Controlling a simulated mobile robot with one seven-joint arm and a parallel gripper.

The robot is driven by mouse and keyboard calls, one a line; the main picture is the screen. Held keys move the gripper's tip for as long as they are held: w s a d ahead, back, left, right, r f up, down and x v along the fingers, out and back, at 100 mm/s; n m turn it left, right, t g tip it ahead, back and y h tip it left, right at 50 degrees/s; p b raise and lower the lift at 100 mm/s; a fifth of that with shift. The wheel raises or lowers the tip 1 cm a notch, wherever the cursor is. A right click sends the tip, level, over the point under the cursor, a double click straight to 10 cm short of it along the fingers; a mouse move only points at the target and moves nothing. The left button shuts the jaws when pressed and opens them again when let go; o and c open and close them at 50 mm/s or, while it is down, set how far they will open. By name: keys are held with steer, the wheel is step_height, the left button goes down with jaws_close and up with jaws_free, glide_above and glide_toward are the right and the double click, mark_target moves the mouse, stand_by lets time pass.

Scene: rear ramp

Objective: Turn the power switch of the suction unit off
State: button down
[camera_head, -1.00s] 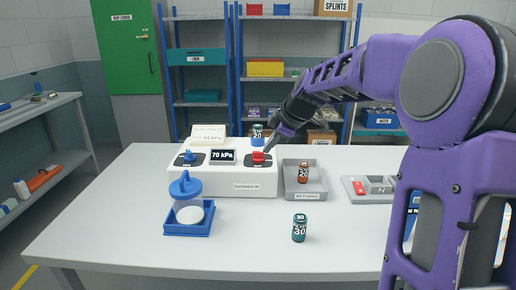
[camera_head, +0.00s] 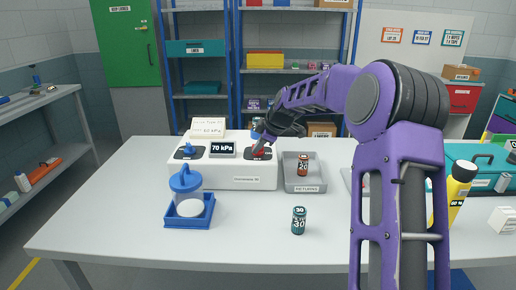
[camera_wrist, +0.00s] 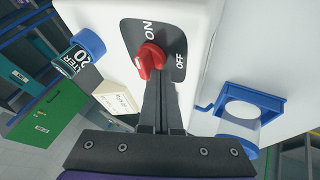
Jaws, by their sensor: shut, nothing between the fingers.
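The suction unit (camera_head: 222,180) is a white box on the table, with a display reading 70 kPa (camera_head: 222,149) and a blue knob (camera_head: 187,150) at its left. Its red power switch knob (camera_wrist: 150,59) sits on a dark plate marked ON and OFF in the wrist view. Which mark the knob points to is hard to tell. My gripper (camera_wrist: 159,82) is shut and empty, its fingertips right beside the red knob; I cannot tell whether they touch. In the head view my gripper (camera_head: 261,142) is over the switch plate and partly hides the knob.
A blue-lidded jar (camera_head: 186,184) stands in a blue holder in front of the unit. A teal bottle (camera_head: 299,220) stands in front. The table's front left is clear.

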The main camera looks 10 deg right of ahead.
steer(key=shift+a+m+h, duration=0.35)
steer(key=shift+m+h, duration=0.25)
steer(key=shift+m, duration=0.4)
